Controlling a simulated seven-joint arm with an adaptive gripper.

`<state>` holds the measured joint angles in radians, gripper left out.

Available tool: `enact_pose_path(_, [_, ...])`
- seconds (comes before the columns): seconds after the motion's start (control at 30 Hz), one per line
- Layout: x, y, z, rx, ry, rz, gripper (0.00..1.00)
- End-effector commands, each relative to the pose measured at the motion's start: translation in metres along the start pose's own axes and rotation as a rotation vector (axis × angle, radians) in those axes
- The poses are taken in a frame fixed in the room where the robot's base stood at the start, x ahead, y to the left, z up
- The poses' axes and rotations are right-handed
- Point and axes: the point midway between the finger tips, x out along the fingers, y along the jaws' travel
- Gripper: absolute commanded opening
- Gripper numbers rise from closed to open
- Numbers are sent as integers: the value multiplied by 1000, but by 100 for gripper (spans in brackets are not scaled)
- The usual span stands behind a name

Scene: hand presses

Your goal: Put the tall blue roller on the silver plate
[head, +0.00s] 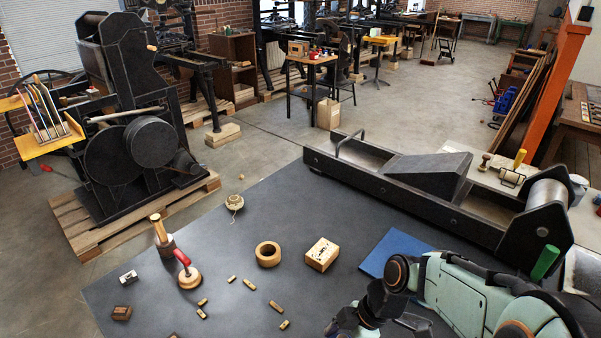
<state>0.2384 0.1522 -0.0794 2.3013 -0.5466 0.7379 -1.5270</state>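I cannot pick out a tall blue roller in the head view. A flat blue sheet (397,251) lies on the dark table right of centre, partly behind my arm. A pale grey surface (582,268) shows at the right edge beside an upright green handle (545,262); I cannot tell whether it is the silver plate. A small silver block (128,277) sits at the table's left. My mint-green arm reaches in from the lower right. Its far end runs to the bottom edge, and no gripper fingers show.
A long black press bed (400,196) with a pale metal cylinder (547,193) lies across the table's back right. A wooden ring (268,254), a wooden block (322,254), a red-handled dabber (188,276), a mallet (162,240) and several small wooden pieces stand nearer.

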Motion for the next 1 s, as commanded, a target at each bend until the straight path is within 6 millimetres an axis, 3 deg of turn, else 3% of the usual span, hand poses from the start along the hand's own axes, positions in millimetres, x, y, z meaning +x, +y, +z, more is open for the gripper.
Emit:
enact_pose_path(0.1, [24,17,8,2,2,-9,16])
enact_pose_path(0.23, [38,31,13,1,1,-4,16])
enact_pose_path(0.6, [75,40,28,3,1,-5,16])
enact_pose_path(1.0, [80,40,30,1,1,-3,16])
